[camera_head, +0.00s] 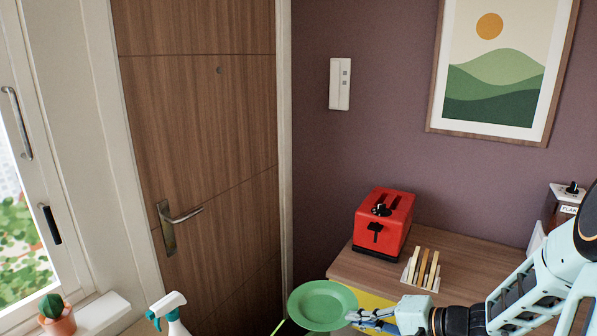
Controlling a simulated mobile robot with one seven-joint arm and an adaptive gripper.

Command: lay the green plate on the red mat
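The green plate (322,304) is at the bottom centre, roughly level, near the left end of the wooden counter. My gripper (357,316) comes in from the right with its fingers at the plate's right rim. It appears shut on that rim, with the plate held out in front of the counter. The far finger is partly hidden. No red mat shows in this view.
A red toaster (384,223) and a rack of toast-like slices (422,270) stand on the wooden counter (455,248). A yellow surface (371,299) shows behind the plate. A spray bottle (170,312) and potted plant (56,315) are at lower left.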

